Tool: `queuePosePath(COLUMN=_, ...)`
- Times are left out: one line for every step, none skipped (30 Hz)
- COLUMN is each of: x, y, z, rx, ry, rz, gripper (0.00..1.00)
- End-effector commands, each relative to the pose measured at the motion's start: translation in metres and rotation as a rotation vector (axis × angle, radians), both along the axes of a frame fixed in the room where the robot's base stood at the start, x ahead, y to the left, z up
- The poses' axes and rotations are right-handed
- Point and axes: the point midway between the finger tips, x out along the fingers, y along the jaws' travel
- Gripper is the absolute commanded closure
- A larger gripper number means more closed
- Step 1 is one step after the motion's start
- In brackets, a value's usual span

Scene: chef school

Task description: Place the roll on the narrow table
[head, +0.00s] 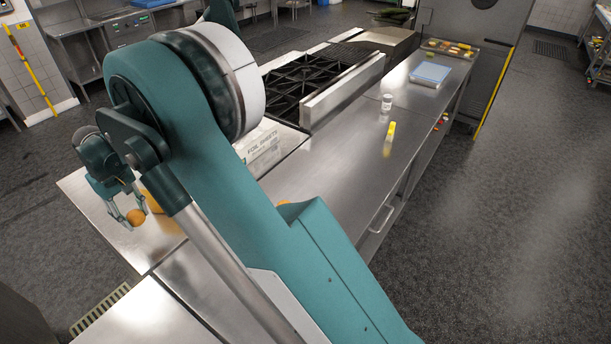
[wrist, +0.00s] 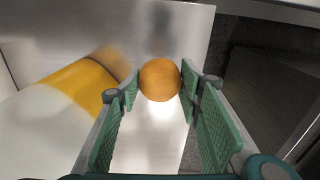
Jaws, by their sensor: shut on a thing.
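The roll, a small round orange-brown thing (head: 136,217), is between the fingertips of my gripper (head: 127,214). In the wrist view the roll (wrist: 160,80) sits at the tips of both green-padded fingers (wrist: 160,85), which touch its sides. My gripper is shut on it. Beneath it is a steel tabletop (head: 95,195), which also shows in the wrist view (wrist: 150,140). I cannot tell for sure that this is the narrow table, or how high the roll is above it. My arm hides part of the steel surface in the head view.
A yellow and white rounded thing (wrist: 75,95) lies left of the roll in the wrist view. A box marked foil sheets (head: 262,150) stands beside the burner stove (head: 305,85). The long counter (head: 335,165) holds a small jar (head: 386,102) and a yellow item (head: 391,130).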

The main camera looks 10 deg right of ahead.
Motion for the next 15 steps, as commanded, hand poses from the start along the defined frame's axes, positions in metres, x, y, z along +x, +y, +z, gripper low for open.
queuePosePath(x=0.002, y=-0.003, z=0.0, rx=0.0, ry=0.0, rz=-0.001, gripper=0.76)
queuePosePath(x=0.003, y=-0.005, z=0.0, rx=0.0, ry=0.0, rz=-0.002, gripper=0.76)
queuePosePath(x=0.005, y=-0.009, z=0.001, rx=0.0, ry=0.0, rz=-0.002, gripper=0.76)
queuePosePath(x=0.007, y=-0.012, z=0.001, rx=0.0, ry=0.0, rz=-0.003, gripper=0.76)
queuePosePath(x=0.009, y=-0.016, z=0.001, rx=0.0, ry=0.0, rz=-0.004, gripper=0.76)
queuePosePath(x=0.012, y=-0.021, z=0.001, rx=0.0, ry=0.0, rz=-0.005, gripper=0.76)
queuePosePath(x=0.014, y=-0.026, z=0.001, rx=0.0, ry=0.0, rz=-0.005, gripper=0.76)
queuePosePath(x=0.017, y=-0.032, z=0.002, rx=0.0, ry=0.0, rz=-0.005, gripper=0.76)
queuePosePath(x=0.021, y=-0.04, z=0.002, rx=0.0, ry=0.0, rz=-0.006, gripper=0.76)
queuePosePath(x=0.024, y=-0.047, z=0.002, rx=0.0, ry=0.0, rz=-0.007, gripper=0.76)
queuePosePath(x=0.027, y=-0.054, z=0.002, rx=0.0, ry=0.0, rz=-0.008, gripper=0.76)
queuePosePath(x=0.032, y=-0.064, z=0.002, rx=0.0, ry=0.0, rz=-0.008, gripper=0.76)
queuePosePath(x=0.035, y=-0.073, z=0.003, rx=0.0, ry=0.0, rz=-0.009, gripper=0.76)
queuePosePath(x=0.039, y=-0.081, z=0.003, rx=0.0, ry=0.0, rz=-0.01, gripper=0.76)
queuePosePath(x=0.043, y=-0.093, z=0.004, rx=0.0, ry=0.0, rz=-0.011, gripper=0.76)
